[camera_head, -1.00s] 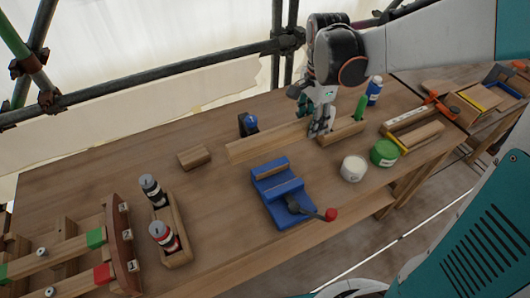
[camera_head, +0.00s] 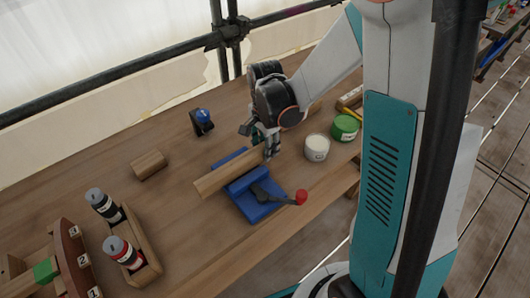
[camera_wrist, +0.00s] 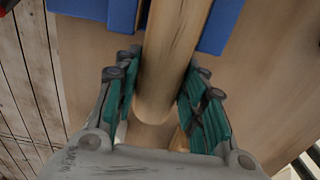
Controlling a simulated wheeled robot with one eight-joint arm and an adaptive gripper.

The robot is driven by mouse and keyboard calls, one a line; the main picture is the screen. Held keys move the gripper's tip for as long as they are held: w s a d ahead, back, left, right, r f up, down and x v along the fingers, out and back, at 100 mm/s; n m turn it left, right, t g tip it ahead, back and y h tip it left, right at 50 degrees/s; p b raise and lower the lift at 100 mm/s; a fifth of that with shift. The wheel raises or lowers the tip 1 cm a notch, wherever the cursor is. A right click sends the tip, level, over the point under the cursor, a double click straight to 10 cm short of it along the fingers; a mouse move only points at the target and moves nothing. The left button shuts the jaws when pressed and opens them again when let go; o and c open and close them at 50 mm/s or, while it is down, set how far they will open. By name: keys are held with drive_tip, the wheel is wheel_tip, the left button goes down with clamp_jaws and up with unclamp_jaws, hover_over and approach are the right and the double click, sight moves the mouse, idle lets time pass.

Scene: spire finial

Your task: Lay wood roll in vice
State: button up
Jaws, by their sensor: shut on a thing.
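My gripper (camera_head: 267,148) is shut on one end of the long tan wood roll (camera_head: 222,177), with its fingers on both sides of it. The roll lies lengthwise along the blue vice (camera_head: 248,210), its free end sticking out past the vice to the left. In the wrist view the roll (camera_wrist: 168,70) runs between two blue vice parts (camera_wrist: 220,24), with the green-padded fingers (camera_wrist: 157,95) around its near end. I cannot tell whether it rests on the vice bed or hangs just above. The vice handle has a red knob (camera_head: 301,197).
A short wood block (camera_head: 149,165) and a blue-topped black item (camera_head: 202,121) stand behind left. A tray with two bottles (camera_head: 125,250) is at left. A white tub (camera_head: 316,147) and a green tub (camera_head: 345,127) stand right of my gripper. Bare bench lies in front of the vice.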

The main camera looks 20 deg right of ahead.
drive_tip(key=shift+f, duration=1.2)
drive_tip(key=shift+f+b, duration=0.15)
drive_tip(key=shift+b, duration=0.25)
drive_tip(key=o, duration=1.2)
drive_tip(key=shift+o, duration=0.2)
